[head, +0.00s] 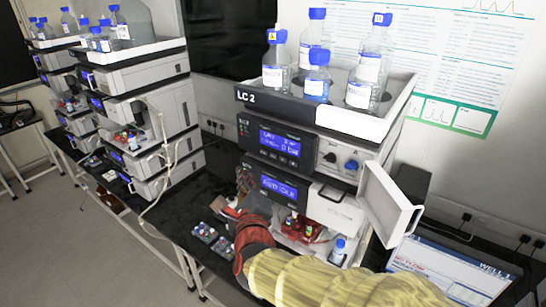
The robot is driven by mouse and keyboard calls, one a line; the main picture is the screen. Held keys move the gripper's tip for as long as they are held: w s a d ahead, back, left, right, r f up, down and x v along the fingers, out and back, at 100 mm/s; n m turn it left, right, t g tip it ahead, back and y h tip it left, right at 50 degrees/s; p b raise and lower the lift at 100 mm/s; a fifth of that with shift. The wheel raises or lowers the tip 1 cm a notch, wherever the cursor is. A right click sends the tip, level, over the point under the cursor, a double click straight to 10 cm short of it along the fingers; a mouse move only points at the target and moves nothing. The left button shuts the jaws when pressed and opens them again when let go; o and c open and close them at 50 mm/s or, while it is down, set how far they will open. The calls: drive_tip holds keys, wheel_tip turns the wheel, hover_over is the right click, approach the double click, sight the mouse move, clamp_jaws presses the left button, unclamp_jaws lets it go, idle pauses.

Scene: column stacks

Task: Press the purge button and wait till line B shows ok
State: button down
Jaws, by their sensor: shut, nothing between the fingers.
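The LC 2 stack (291,102) stands right of centre on the dark bench. Its upper module has a lit blue display (279,145) with small buttons below; the lettering ends in what looks like "0 bar". A second blue display (279,187) is lit on the module below; its text is too small to read surely. I cannot make out a purge button or a line B reading. My arm, in a yellow sleeve, comes from the lower right.
An open white door (389,205) juts out at the stack's right. Blue-capped bottles (371,66) stand in the top tray. A vial rack (211,239) lies on the bench left of my arm. A laptop (450,268) is at right; another stack (150,100) stands left.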

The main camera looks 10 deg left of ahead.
drive_tip(key=shift+w, duration=0.1)
approach(265, 152)
drive_tip(key=w+a, duration=0.3)
drive_tip(key=a, duration=0.1)
drive_tip(key=shift+w+d+f+b, duration=0.2)
drive_tip(key=shift+w+d+b, duration=0.3)
drive_tip(key=shift+b, duration=0.4)
drive_tip(key=shift+w+d+b, duration=0.15)
drive_tip(key=shift+w+b, duration=0.05)
drive_tip(key=shift+b, duration=0.65)
drive_tip(key=shift+w, duration=0.1)
idle(0.5)
drive_tip(key=shift+w+d+b, duration=0.2)
drive_tip(key=shift+w+b, duration=0.2)
drive_tip(key=shift+b, duration=0.45)
idle(0.7)
idle(0.3)
drive_tip(key=shift+s+a+b, duration=0.3)
drive_tip(key=shift+s, duration=0.5)
